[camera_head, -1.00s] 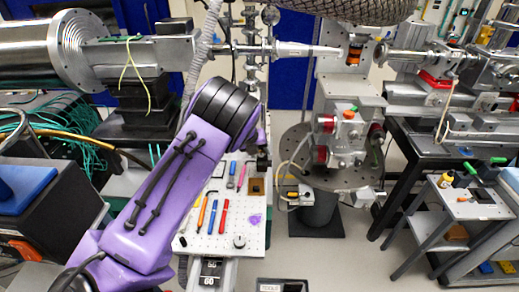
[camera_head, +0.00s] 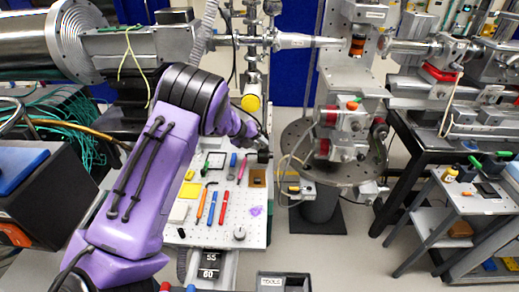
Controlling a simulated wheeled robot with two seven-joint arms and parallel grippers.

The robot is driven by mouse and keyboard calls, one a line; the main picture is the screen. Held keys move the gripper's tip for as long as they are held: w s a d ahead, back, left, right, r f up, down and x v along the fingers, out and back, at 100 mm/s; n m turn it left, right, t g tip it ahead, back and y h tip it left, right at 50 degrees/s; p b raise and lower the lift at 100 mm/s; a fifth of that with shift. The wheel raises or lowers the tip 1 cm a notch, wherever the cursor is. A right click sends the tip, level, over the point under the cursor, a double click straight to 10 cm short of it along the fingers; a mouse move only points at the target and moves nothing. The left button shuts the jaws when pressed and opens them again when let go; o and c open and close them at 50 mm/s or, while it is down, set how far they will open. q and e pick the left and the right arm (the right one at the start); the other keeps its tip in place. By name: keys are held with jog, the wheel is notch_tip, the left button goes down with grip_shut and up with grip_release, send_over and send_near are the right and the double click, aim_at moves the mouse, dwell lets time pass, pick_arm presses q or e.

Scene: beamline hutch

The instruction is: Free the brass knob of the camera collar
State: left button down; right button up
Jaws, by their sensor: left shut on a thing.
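My left arm comes in from the left. Its gripper (camera_head: 262,148) is small and partly hidden by its own wrist, above the far part of the white pegboard bench (camera_head: 255,228). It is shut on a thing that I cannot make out. A yellow round end (camera_head: 251,103) shows just behind the wrist, apart from the gripper in the picture. A black part with an orange-brass band (camera_head: 357,46) stands at the back on the beamline. I cannot tell whether either is the camera collar or its brass knob. My right gripper is not in view.
Pens and small tools, among them a red pen (camera_head: 222,207), lie on the bench beside a brown box (camera_head: 257,178). A motor stage (camera_head: 345,130) on a round base stands to the right. A grey trolley (camera_head: 470,205) is further right, with free floor between.

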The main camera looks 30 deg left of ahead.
pick_arm(q)
jog(key=shift+h, duration=0.3)
jog(key=c, duration=0.9)
grip_release()
jog(key=shift+w+f, duration=0.1)
jog(key=shift+o, duration=0.2)
